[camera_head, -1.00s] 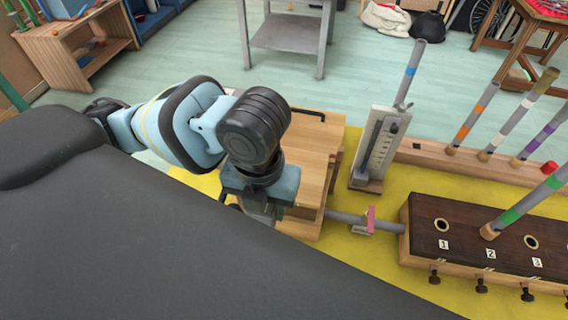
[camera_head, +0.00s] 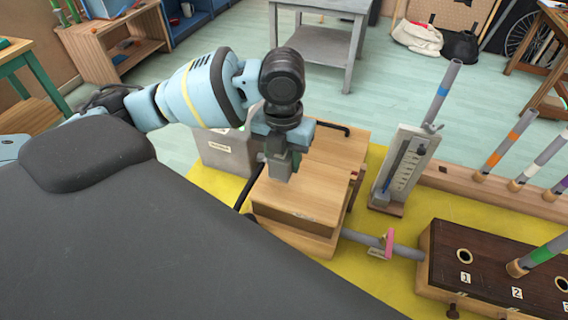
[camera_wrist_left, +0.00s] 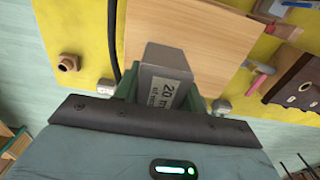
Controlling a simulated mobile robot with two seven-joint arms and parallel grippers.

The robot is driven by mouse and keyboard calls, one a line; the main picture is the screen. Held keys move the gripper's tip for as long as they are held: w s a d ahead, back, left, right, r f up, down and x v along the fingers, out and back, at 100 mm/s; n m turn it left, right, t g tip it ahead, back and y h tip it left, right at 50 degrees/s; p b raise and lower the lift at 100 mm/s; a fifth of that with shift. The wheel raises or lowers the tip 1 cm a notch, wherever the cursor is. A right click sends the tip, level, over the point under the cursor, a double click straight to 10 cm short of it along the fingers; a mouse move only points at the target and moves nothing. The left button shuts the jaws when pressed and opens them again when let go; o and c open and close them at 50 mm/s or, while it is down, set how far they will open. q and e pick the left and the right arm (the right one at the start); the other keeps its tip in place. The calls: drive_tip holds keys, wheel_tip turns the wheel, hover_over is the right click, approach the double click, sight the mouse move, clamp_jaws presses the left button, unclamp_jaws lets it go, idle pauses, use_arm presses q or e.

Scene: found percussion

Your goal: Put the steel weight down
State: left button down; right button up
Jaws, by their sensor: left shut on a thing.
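The steel weight (camera_wrist_left: 165,70) is a grey block with a printed label, partly reading "20 m". It sits between the green fingers of my left gripper (camera_wrist_left: 155,95) in the left wrist view. In the head view my left gripper (camera_head: 279,158) points down over the left part of a wooden box's top (camera_head: 335,165), shut on the weight. The weight's lower end is close to the box top; I cannot tell if they touch. My right gripper is not in view.
A grey pipe (camera_head: 360,239) with a pink valve handle (camera_head: 389,243) joins the box to a dark numbered block (camera_head: 485,265). A gauge stand (camera_head: 403,170) stands right of the box. A grey container (camera_head: 226,152) stands behind-left. The box top's right side is clear.

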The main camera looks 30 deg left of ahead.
sight(283, 166)
use_arm(q)
drive_tip(key=shift+w+a, duration=0.15)
drive_tip(key=shift+w, duration=0.1)
drive_tip(key=shift+w+a+f, duration=0.15)
drive_tip(key=shift+f, duration=1.55)
drive_tip(key=shift+f, duration=0.1)
drive_tip(key=c, duration=0.8)
unclamp_jaws()
drive_tip(key=shift+f, duration=0.1)
wheel_tip(283, 166, up, 12)
drive_tip(key=shift+r+p, duration=0.15)
drive_tip(key=shift+p, duration=0.3)
